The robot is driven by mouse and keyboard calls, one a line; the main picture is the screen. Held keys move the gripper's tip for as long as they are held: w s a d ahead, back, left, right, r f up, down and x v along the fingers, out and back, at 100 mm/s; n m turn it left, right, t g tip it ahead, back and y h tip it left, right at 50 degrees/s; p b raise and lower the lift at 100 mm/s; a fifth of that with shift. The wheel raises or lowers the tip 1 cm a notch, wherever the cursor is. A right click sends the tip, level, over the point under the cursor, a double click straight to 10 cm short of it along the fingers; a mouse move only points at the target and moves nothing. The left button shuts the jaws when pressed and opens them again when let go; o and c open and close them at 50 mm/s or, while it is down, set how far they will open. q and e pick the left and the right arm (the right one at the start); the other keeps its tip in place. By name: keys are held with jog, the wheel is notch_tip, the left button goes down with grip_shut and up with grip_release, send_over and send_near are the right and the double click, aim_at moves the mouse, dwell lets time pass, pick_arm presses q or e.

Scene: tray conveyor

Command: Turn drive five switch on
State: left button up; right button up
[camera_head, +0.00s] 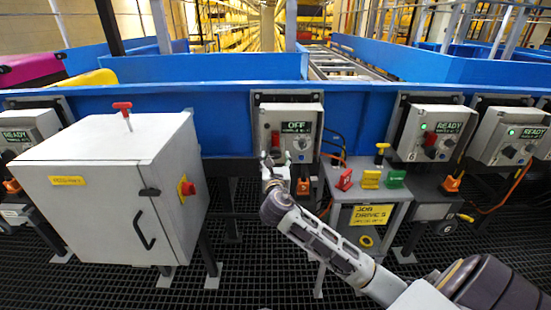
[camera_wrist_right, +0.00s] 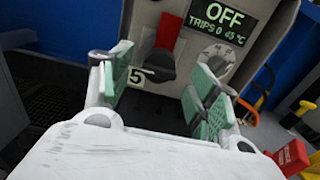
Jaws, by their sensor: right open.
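The drive five control box (camera_head: 312,124) is on the blue conveyor side, and its display (camera_head: 296,126) reads OFF. In the right wrist view the display (camera_wrist_right: 222,18) reads OFF and TRIPS 0. Its rotary switch (camera_wrist_right: 160,62) has a red top and a black body, above a label with the number 5 (camera_wrist_right: 136,76). A grey dial (camera_wrist_right: 215,58) sits to its right. My right gripper (camera_head: 275,166) is just below and in front of the box. Its green-padded fingers (camera_wrist_right: 155,88) are open on either side of the switch, with nothing between them. My left gripper is not in view.
A grey cabinet (camera_head: 95,165) with a red-handled tool on top stands at the left. A small stand (camera_head: 370,194) with red, yellow and green tags is right of my arm.

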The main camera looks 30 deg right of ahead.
aim_at(275, 156)
jog(key=shift+b+x, duration=0.3)
jog(key=shift+x, duration=1.15)
jog(key=c, duration=1)
